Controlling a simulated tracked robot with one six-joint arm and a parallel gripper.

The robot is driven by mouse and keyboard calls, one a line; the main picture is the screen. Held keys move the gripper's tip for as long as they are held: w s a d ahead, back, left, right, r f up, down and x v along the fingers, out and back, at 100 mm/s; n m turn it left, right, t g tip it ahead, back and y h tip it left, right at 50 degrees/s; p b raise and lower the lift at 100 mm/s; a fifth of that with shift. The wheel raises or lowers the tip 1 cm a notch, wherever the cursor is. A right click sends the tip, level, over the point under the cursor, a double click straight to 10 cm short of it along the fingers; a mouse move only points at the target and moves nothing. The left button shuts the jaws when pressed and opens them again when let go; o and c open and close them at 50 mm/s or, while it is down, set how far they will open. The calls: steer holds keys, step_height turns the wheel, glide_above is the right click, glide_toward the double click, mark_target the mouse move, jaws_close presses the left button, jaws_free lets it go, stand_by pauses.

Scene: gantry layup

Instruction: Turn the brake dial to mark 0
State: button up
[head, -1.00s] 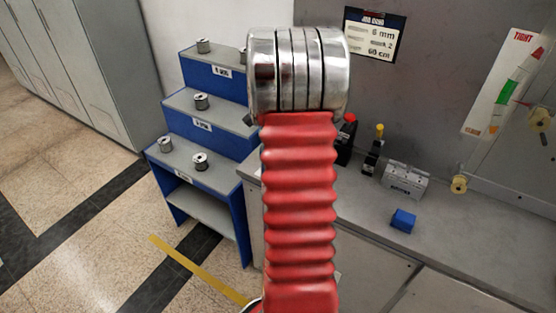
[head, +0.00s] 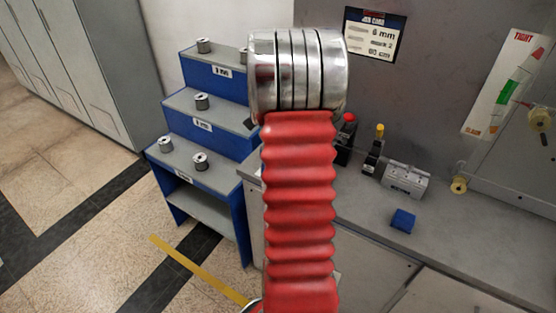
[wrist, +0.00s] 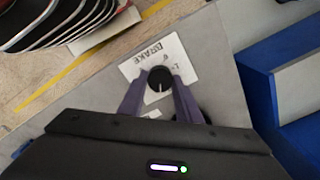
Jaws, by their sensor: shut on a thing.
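The brake dial (wrist: 160,78) is a round black knob with a white pointer line, in the wrist view. It sits on a white plate (wrist: 136,66) lettered BRAKE, on a grey surface. The pointer line runs toward the bottom of the picture. Small marks are printed on the plate around the dial, too small to read surely. My gripper (wrist: 160,82) has its two purple fingers shut on the dial, one on each side. In the head view my arm hides the dial, the plate and the gripper.
In the head view, a blue stepped rack (head: 213,78) with metal cylinders stands left of my arm. The grey bench (head: 350,205) on the right holds a blue block (head: 403,220) and a metal device (head: 405,181). A job card (head: 374,35) hangs on the wall.

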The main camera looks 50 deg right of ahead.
steer(key=shift+d, duration=0.25)
steer(key=shift+c, duration=0.2)
steer(key=shift+a, duration=0.1)
steer(key=shift+n, duration=0.3)
